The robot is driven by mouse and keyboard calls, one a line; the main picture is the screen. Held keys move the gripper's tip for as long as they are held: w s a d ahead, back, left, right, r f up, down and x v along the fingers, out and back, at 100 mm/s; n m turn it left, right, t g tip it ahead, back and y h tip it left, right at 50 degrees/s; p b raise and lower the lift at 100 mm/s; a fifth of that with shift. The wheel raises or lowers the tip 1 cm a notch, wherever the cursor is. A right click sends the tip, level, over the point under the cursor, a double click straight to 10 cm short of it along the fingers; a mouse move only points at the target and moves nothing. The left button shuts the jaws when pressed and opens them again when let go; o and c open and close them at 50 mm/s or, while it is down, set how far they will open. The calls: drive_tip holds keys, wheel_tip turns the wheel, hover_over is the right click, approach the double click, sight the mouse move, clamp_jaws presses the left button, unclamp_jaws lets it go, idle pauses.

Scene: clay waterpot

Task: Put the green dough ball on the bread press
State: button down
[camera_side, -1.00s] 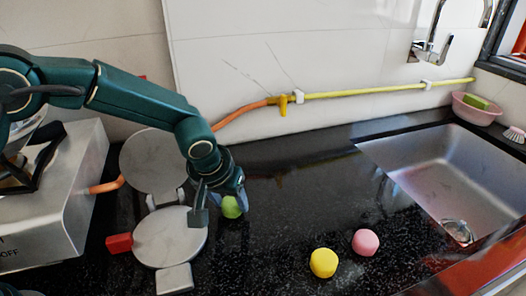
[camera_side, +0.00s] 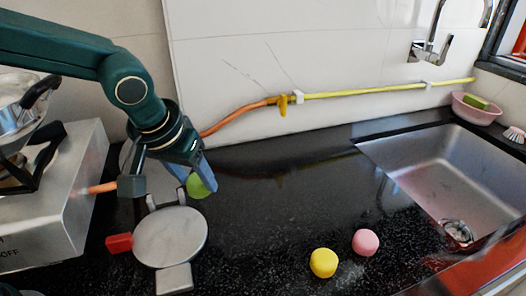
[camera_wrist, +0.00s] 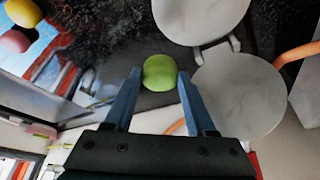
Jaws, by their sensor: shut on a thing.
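The green dough ball (camera_side: 197,187) is held between the fingers of my gripper (camera_side: 172,184), raised above the back edge of the press's front plate in the side view. In the wrist view the ball (camera_wrist: 160,74) sits between the two blue fingertips of my gripper (camera_wrist: 157,80). The bread press (camera_side: 170,237) lies open on the counter, with one round grey plate in front and the other behind. My gripper and arm hide much of the rear plate in the side view. Both plates of the press (camera_wrist: 237,90) show in the wrist view, bare.
A yellow ball (camera_side: 323,263) and a pink ball (camera_side: 365,242) rest on the black counter to the right. A steel stove (camera_side: 60,205) with a pot stands at left. A sink (camera_side: 450,185) is at right. The middle counter is clear.

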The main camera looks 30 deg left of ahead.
drive_tip(key=r, duration=0.2)
hover_over(172, 229)
drive_tip(key=s+d, duration=0.1)
drive_tip(key=s, duration=0.1)
drive_tip(key=shift+a+f, duration=0.15)
drive_tip(key=shift+f, duration=2.2)
drive_tip(key=shift+a+f, duration=0.15)
drive_tip(key=shift+f, duration=2.2)
drive_tip(key=shift+f, duration=0.1)
drive_tip(key=shift+c, duration=1.1)
unclamp_jaws()
drive_tip(key=shift+n, duration=0.3)
